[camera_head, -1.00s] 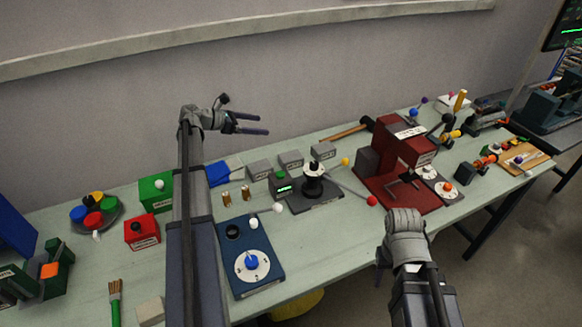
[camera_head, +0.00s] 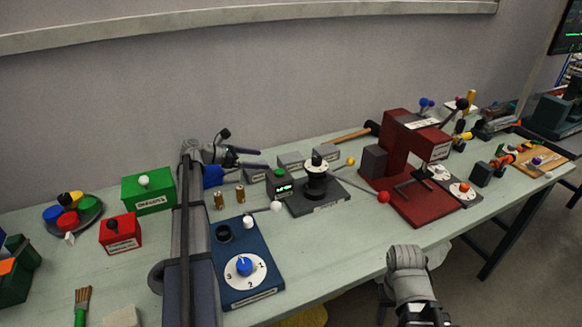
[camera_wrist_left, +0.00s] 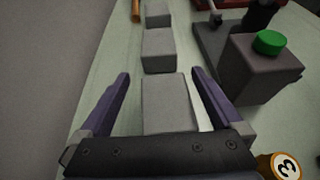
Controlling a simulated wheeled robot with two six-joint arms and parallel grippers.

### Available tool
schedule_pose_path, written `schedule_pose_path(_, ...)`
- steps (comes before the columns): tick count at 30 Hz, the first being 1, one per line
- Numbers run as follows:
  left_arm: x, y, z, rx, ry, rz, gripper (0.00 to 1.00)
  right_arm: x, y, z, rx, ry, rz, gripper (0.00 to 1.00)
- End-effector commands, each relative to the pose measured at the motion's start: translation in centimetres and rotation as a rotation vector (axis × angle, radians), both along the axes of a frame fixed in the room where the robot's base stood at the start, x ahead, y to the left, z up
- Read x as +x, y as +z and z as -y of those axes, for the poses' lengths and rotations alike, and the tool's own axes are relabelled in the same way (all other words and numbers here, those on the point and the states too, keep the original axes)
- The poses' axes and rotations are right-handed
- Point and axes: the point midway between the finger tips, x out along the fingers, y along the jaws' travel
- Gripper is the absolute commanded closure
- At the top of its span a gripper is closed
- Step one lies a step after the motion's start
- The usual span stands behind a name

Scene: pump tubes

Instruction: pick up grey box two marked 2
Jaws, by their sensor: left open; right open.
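Three grey boxes stand in a row behind the dark panels: the left one (camera_head: 256,174), the middle one (camera_head: 290,161) and the right one (camera_head: 326,153). Their labels are too small to read, so I cannot tell which is marked 2. My left gripper (camera_head: 263,158) is open by the left box. In the left wrist view the nearest grey box (camera_wrist_left: 168,103) lies between my open fingers (camera_wrist_left: 160,73), with the others lined up beyond. My right gripper (camera_head: 384,296) is at the lower right, away from the boxes, mostly hidden behind its wrist.
A dark box with a green button (camera_wrist_left: 268,62) stands close right of the nearest grey box. Two brass cylinders (camera_head: 229,197) stand in front of the row. A blue dial panel (camera_head: 247,282) and red press (camera_head: 405,150) are near. The wall is behind.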

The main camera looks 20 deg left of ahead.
Motion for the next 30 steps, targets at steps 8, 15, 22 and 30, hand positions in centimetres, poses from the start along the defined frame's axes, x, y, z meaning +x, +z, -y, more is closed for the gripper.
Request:
schedule_pose_path(8, 1.6, -0.9, 1.4, 0.000, -0.001, 0.000, 0.00, 0.0, -0.9, 0.0, 0.000, 0.000, 0.000, 0.50)
schedule_pose_path(15, 2.1, -0.9, 1.9, 0.000, -0.001, 0.000, 0.00, 0.0, -0.9, 0.0, 0.000, 0.000, 0.000, 0.50)
schedule_pose_path(22, 4.3, -1.1, 3.7, 0.000, -0.003, 0.000, 0.00, 0.0, -1.1, 0.0, 0.000, 0.000, 0.000, 0.50)
schedule_pose_path(30, 5.7, -2.0, 5.1, 0.000, 0.000, 0.000, 0.00, 0.0, -2.0, 0.0, 0.000, 0.000, 0.000, 0.50)
